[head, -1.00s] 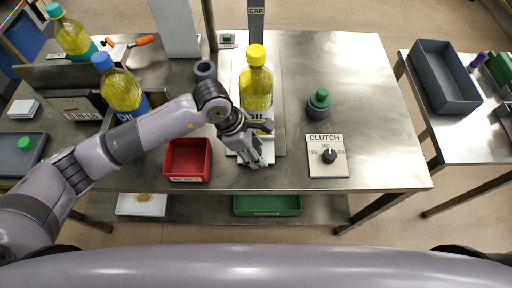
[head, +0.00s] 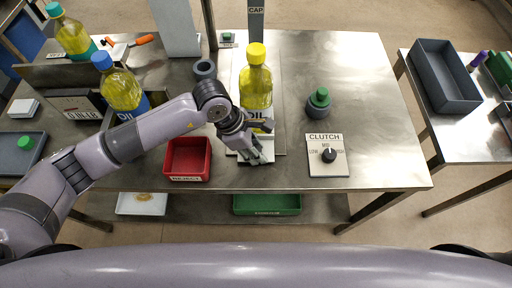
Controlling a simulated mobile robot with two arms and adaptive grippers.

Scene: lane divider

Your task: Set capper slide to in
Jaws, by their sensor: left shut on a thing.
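My left gripper (head: 256,157) is at the near end of the track, just in front of the bottle. It is shut on a small part there, which I take as the slide handle; the fingers hide it. My right gripper is not in view.
A red bin (head: 188,158) stands just left of my gripper. A clutch panel with a knob (head: 328,156) and a green-topped dark jar (head: 319,102) are on the right.

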